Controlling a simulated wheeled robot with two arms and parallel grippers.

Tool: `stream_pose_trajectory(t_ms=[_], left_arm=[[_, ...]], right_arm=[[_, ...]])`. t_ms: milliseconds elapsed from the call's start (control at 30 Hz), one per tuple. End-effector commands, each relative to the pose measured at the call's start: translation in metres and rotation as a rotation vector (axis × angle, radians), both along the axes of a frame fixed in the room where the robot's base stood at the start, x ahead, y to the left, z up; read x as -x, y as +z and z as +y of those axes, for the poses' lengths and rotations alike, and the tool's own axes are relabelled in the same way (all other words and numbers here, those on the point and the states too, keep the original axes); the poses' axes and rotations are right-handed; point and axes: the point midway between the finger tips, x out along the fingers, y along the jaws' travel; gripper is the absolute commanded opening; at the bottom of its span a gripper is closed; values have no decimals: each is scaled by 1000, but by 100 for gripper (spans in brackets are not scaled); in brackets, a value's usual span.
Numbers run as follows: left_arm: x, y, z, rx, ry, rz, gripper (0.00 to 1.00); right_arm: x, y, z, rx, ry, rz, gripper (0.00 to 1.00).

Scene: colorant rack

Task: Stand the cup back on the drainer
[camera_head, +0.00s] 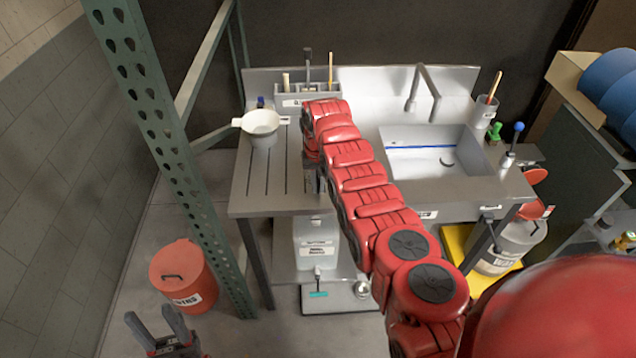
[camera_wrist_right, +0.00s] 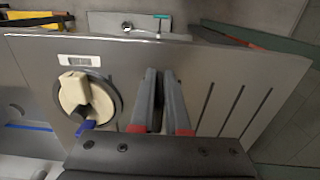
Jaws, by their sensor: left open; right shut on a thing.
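A white cup-like vessel (camera_head: 261,125) stands upright at the back left of the ribbed drainer (camera_head: 258,190), with a short handle toward the left. My right gripper (camera_head: 313,182) is at the drainer's front right, apart from this vessel. In the wrist view its two grey fingers (camera_wrist_right: 160,98) are close together over the drainer (camera_wrist_right: 215,75). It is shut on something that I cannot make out. My left gripper (camera_head: 158,332) is open and empty, low at the bottom left, far from the drainer.
Beside my right fingers, a beige piece (camera_wrist_right: 74,92) with a blue part sits in a dark round ring; my arm hides that spot in the head view. The sink (camera_head: 425,165) lies to the right. A red bin (camera_head: 182,275) and green post (camera_head: 160,120) stand left.

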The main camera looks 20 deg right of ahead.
Motion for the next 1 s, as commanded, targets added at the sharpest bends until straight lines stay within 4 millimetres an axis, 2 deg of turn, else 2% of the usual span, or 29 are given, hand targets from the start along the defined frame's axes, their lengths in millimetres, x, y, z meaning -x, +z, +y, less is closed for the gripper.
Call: stream_pose_trajectory(t_ms=[200, 233, 400, 733, 800, 1000], left_arm=[[0, -5, 0, 0, 0, 0, 50], [0, -4, 0, 0, 0, 0, 50], [0, -3, 0, 0, 0, 0, 50], [0, 1, 0, 0, 0, 0, 50], [0, -3, 0, 0, 0, 0, 50], [0, -15, 0, 0, 0, 0, 50]], right_arm=[[0, -5, 0, 0, 0, 0, 0], [0, -4, 0, 0, 0, 0, 15], [0, -3, 0, 0, 0, 0, 44], [0, 1, 0, 0, 0, 0, 44], [-1, 3, 0, 1, 0, -3, 44], [-2, 31, 0, 1, 0, -7, 44]])
